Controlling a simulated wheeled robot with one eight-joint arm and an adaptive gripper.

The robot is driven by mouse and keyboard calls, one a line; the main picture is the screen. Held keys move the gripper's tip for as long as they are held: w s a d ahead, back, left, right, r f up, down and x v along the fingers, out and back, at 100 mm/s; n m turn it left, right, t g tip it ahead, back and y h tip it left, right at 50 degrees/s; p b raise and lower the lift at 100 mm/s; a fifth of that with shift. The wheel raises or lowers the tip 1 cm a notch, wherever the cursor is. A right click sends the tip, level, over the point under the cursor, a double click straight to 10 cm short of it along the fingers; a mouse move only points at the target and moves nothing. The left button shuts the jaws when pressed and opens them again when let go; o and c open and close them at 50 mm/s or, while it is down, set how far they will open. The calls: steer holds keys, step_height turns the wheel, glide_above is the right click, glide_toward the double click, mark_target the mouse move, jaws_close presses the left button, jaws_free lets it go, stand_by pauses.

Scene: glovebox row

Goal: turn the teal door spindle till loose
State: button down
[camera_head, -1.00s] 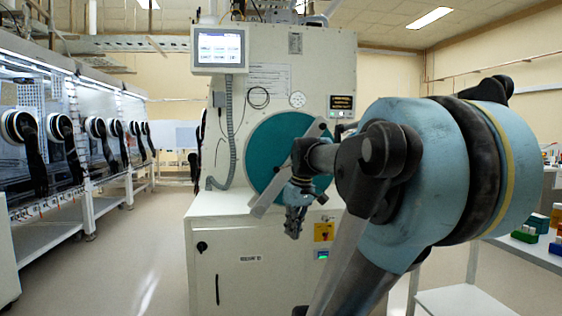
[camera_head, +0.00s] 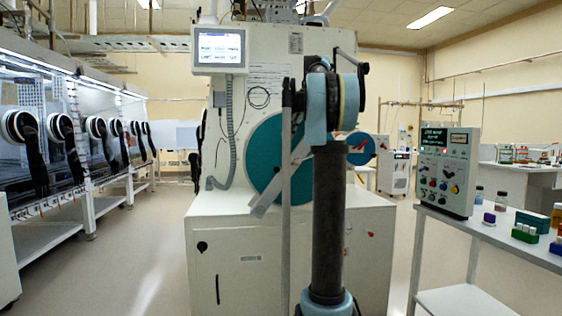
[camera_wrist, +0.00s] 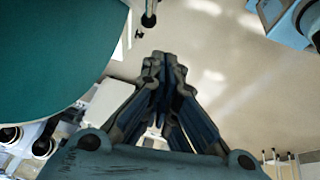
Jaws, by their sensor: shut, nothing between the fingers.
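The round teal door (camera_head: 262,150) is on the front of the white cabinet. A pale grey diagonal bar (camera_head: 265,205) crosses it, its lower end showing past the rim at lower left. My arm stands in front of the door's right part and hides its middle, so I cannot see the spindle's hub or whether it is loose. In the wrist view the teal door (camera_wrist: 55,50) fills the upper left. My gripper (camera_wrist: 162,62) is shut and empty, apart from the door's visible face, with floor beyond its tips. The head view does not show the fingers clearly.
The white cabinet's base (camera_head: 225,265) juts out below the door. A screen (camera_head: 219,48) hangs above it. A side table at right carries a control box (camera_head: 447,170) and small bottles. Glove stations line the left. The floor (camera_head: 150,255) at left is clear.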

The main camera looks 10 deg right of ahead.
mark_target(297, 162)
steer(key=w+a+f+n, duration=0.1)
steer(key=w+f, duration=0.3)
steer(key=f, duration=0.7)
steer(key=shift+w+a, duration=0.2)
steer(key=shift+a, duration=0.4)
steer(key=shift+d, duration=0.15)
